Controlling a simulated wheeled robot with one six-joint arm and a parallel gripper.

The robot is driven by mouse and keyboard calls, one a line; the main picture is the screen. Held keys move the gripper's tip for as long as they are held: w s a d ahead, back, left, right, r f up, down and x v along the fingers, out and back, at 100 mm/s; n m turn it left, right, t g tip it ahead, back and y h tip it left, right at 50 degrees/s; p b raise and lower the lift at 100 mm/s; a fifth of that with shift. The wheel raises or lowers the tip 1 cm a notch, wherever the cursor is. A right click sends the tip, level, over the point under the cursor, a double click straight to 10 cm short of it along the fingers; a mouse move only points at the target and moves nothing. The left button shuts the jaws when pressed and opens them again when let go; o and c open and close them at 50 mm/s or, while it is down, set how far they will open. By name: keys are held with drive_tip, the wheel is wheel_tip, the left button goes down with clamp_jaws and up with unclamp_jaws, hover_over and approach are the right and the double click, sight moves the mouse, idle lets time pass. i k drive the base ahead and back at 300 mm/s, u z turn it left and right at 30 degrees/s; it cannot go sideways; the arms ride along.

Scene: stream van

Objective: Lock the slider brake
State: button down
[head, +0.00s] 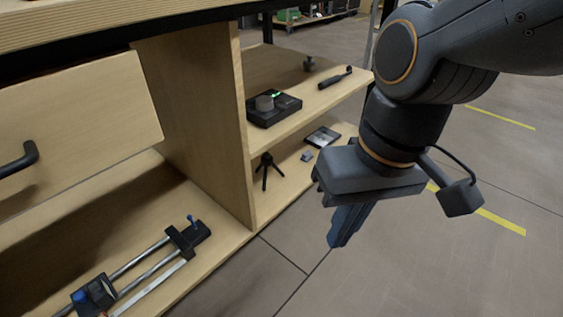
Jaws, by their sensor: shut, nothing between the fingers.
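A slider (136,273) with two metal rails lies on the lower wooden shelf at the bottom left. A black carriage with a blue knob (81,297) sits near its front end. My gripper (336,240) points down over the floor to the right of the shelf unit. It is shut and empty, well apart from the slider.
A drawer or flap with a black handle (19,160) overhangs the slider at the left. An upright wooden panel (240,130) stands between the slider and the right shelves. These hold a black device (274,108), a small tripod (266,170) and small items. The floor (420,270) at right is clear.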

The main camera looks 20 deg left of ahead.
sight(189, 217)
drive_tip(key=z, duration=0.8)
drive_tip(key=k, duration=1.3)
drive_tip(key=u, duration=1.8)
